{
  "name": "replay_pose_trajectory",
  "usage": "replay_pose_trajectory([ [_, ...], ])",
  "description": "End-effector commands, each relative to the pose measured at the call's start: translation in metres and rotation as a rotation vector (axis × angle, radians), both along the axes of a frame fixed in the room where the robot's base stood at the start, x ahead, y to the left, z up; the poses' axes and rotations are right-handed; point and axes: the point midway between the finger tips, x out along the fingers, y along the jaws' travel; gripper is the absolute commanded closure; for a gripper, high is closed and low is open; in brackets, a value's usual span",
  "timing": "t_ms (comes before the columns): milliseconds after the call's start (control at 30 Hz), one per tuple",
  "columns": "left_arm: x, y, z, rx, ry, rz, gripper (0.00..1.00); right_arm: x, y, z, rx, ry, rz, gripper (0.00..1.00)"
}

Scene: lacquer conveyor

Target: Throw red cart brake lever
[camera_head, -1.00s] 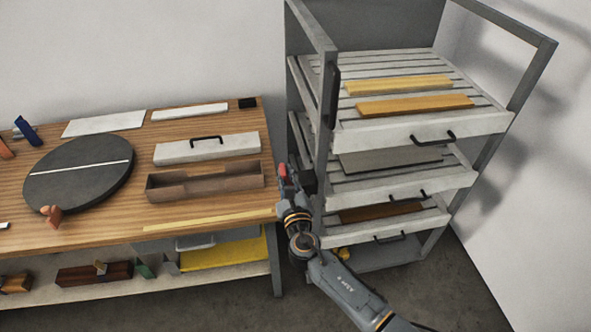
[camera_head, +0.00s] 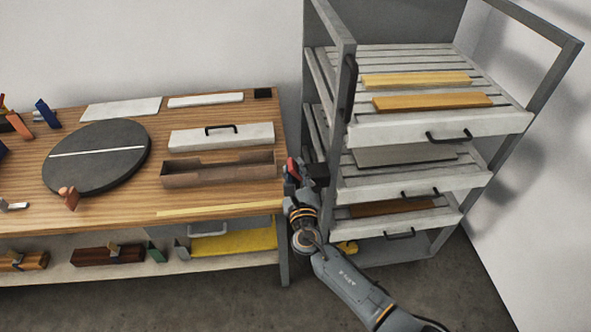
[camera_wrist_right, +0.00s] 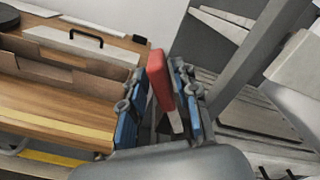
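The red brake lever (camera_head: 292,167) stands beside the grey cart (camera_head: 346,120), near its front left post. In the right wrist view the red lever (camera_wrist_right: 160,80) rises between the two blue-padded fingers of my right gripper (camera_wrist_right: 160,108). The fingers are apart, one on each side of it, with a visible gap on the left side. Whether the right finger touches it I cannot tell. In the head view my right gripper (camera_head: 296,180) is at the lever, between bench and cart, and partly hides it. My left gripper is not in view.
The wooden workbench (camera_head: 245,103) stands close on the left, with a brown open box (camera_head: 220,178), a white lid (camera_head: 222,143) and a dark round turntable (camera_head: 95,170). The cart's slatted shelves hold several boards. The floor (camera_head: 235,310) in front is clear.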

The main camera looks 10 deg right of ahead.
Motion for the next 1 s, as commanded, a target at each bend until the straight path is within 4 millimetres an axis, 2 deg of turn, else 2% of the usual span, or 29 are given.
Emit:
replay_pose_trajectory([
  [300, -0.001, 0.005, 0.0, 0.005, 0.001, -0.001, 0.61, 0.0, 0.0, 0.001, 0.003, -0.002, -0.001, 0.62],
  [433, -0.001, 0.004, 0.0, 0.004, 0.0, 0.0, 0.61, -0.011, -0.001, 0.0, 0.004, -0.001, 0.001, 0.62],
  [800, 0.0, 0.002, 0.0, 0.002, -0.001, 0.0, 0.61, -0.087, -0.003, 0.0, 0.004, 0.001, 0.001, 0.62],
  [1000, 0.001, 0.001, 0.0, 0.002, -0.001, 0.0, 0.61, -0.113, -0.004, 0.001, 0.001, -0.001, -0.001, 0.62],
])
